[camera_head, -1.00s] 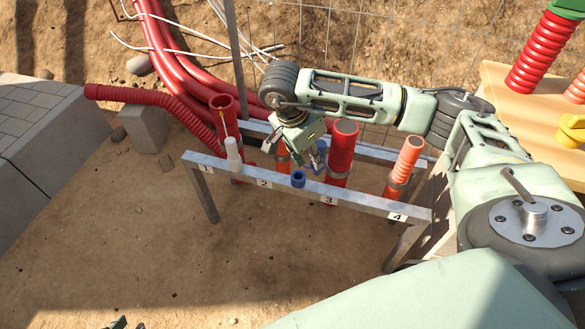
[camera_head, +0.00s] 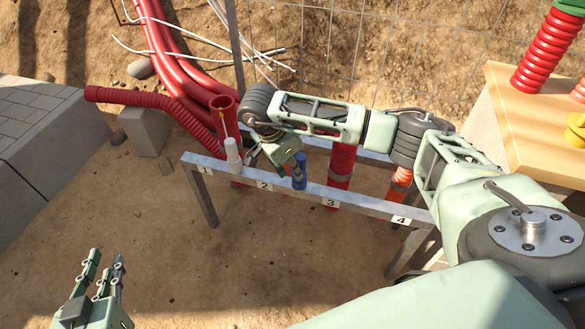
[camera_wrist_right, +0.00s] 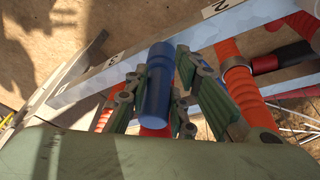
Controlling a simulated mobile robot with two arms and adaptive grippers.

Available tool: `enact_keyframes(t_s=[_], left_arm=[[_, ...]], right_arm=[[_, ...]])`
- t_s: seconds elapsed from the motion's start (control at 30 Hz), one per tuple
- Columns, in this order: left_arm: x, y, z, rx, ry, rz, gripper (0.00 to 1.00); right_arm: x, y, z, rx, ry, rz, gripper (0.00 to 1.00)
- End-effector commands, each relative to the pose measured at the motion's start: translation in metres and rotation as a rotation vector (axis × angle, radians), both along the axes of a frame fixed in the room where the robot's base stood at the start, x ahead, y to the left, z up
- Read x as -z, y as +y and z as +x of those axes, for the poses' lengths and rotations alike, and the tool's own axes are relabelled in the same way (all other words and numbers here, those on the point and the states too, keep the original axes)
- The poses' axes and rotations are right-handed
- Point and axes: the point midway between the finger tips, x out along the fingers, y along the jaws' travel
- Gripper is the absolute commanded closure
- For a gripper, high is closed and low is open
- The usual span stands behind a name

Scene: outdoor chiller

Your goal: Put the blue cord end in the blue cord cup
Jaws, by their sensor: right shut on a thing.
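The blue cord cup (camera_head: 299,184) sits on the metal rail between labels 2 and 3. The blue cord end (camera_wrist_right: 157,98) is a blue cylinder between the fingers of my right gripper (camera_wrist_right: 172,100), which is shut on it. In the head view the blue cord end (camera_head: 299,162) stands upright directly above the cup, in line with it. In the wrist view the two blue parts look continuous; how deep the end sits in the cup cannot be told. My left gripper (camera_head: 104,262) is at the lower left, empty, fingers apart, away from the rail.
The metal rail (camera_head: 265,185) carries labels 1 to 4. A white cup and end (camera_head: 233,152) stand near label 1, beside an upright red pipe (camera_head: 223,110). More red pipes and a wire fence lie behind. A wooden table (camera_head: 525,130) is at the right. Ground in front is clear.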

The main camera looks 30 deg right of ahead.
Motion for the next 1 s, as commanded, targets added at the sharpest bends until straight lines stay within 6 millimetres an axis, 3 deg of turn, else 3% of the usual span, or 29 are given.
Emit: enact_keyframes(t_s=[0.3,0.33,0.53,0.93,1.0], left_arm=[[-0.004,-0.001,0.002,0.001,-0.022,-0.005,0.85],[-0.005,-0.001,0.002,0.001,-0.025,-0.006,0.85],[-0.005,-0.001,0.002,0.001,-0.024,-0.006,0.85],[-0.004,-0.001,0.002,0.001,-0.015,-0.004,0.85],[0.005,0.001,-0.004,-0.002,0.034,0.007,0.85]], right_arm=[[0.001,0.0,0.0,0.0,0.0,0.0,1.0],[0.001,0.0,0.0,0.0,0.0,0.001,0.77],[0.001,0.0,0.0,0.0,0.001,0.001,0.59],[-0.001,0.0,0.0,0.0,0.001,0.0,0.59],[-0.008,0.002,0.001,-0.001,-0.001,0.001,0.59]])
